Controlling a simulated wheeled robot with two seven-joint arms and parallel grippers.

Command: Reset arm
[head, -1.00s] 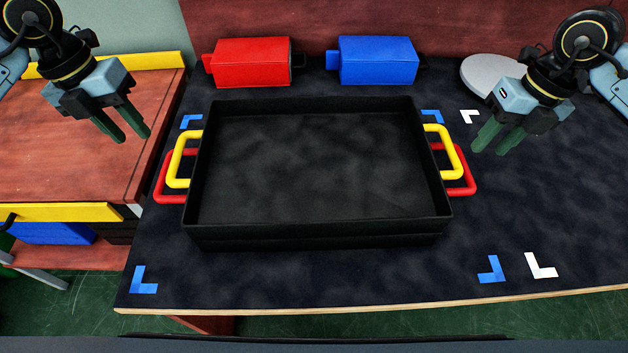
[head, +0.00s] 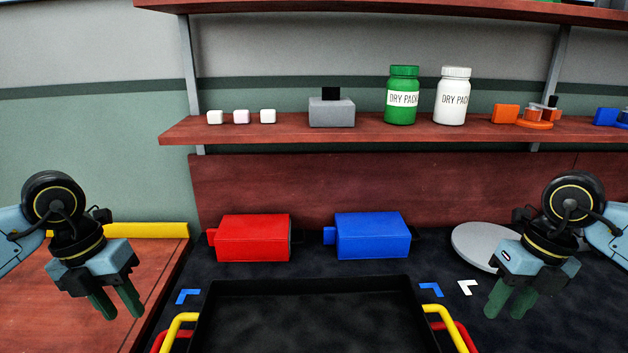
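My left gripper (head: 118,303) hangs over the red-brown side surface at the left, fingers pointing down and apart. It is open and empty. My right gripper (head: 509,302) hangs over the dark table at the right, near the white corner mark, fingers pointing down with a gap between them. It is open and empty. A black tray (head: 311,284) with yellow handles (head: 180,329) and red handles below them sits on the table between the grippers. Neither gripper touches it. The tray's front part is cut off by the lower picture edge.
A red box (head: 253,238) and a blue box (head: 372,237) stand behind the tray. A grey disc (head: 478,246) lies behind my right gripper. A shelf (head: 280,133) above holds a green bottle (head: 402,96), a white bottle (head: 452,97) and small items.

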